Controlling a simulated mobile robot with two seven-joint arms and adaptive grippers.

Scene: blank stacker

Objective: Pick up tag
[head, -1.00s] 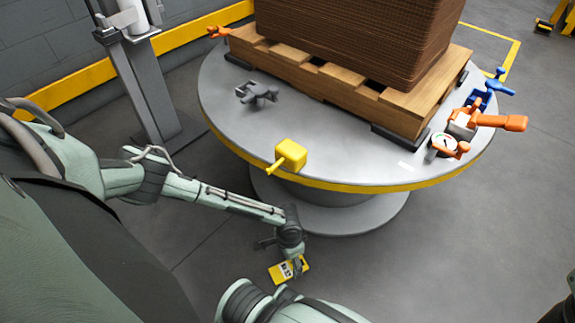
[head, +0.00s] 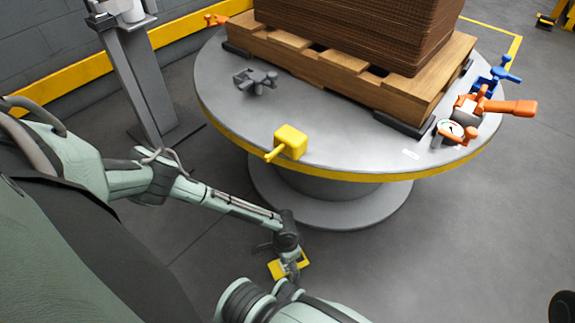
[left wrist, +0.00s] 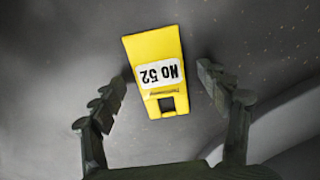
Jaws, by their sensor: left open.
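The tag (head: 276,268) is a flat yellow plate near the bottom middle of the head view, beside the round table's base. In the left wrist view the tag (left wrist: 153,52) shows a white label reading "No 52", upside down, and a square hole at its near end. My left gripper (head: 288,257) is over the tag and partly hides it in the head view. In the left wrist view the left gripper (left wrist: 162,80) is open, with one finger on each side of the tag and gaps showing. My right gripper is not in view.
The round grey table (head: 335,150) with a yellow rim stands close beyond my left arm. It bears a wooden pallet (head: 400,98) with stacked brown sheets, a yellow block with a handle (head: 290,143), a grey clamp (head: 255,82) and orange and blue tools. Grey floor (head: 450,240) is clear at right.

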